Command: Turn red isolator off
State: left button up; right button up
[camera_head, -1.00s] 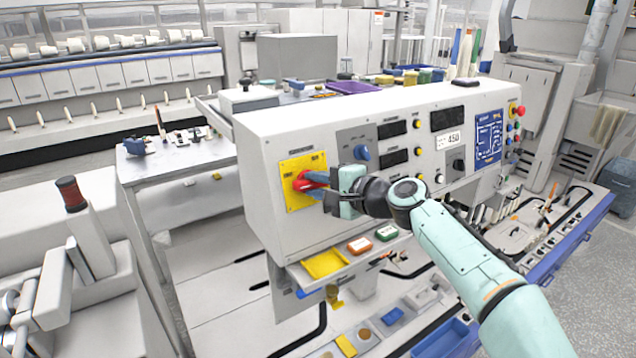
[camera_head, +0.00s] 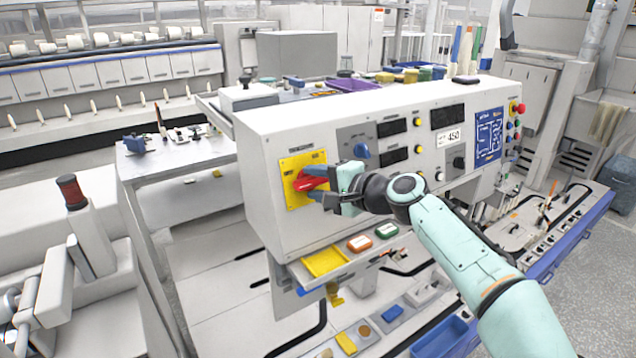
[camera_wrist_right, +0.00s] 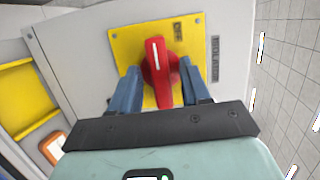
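The red isolator (camera_head: 304,184) is a rotary knob on a yellow plate (camera_head: 291,166) at the left end of the grey control panel's front. In the right wrist view the knob (camera_wrist_right: 160,70) has a white line on its handle, and the handle lies roughly level across the panel. My right gripper (camera_head: 315,183) is at the knob, its blue fingers above and below the handle. In the right wrist view the fingers (camera_wrist_right: 160,88) stand apart, with yellow plate showing between them and the handle. My left gripper is not in view.
A blue knob (camera_head: 361,151) sits on a grey plate just right of the isolator. A yellow tray (camera_head: 325,262) and a ledge stick out below the panel. A red button (camera_head: 520,109) is at the panel's far right end. A metal table (camera_head: 180,152) stands to the left.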

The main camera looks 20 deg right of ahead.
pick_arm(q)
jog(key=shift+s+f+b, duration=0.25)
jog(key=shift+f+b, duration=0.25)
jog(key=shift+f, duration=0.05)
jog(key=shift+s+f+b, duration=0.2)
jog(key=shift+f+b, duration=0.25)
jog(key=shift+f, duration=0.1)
pick_arm(e)
jog(key=v, duration=1.3)
jog(key=shift+s+d, duration=0.15)
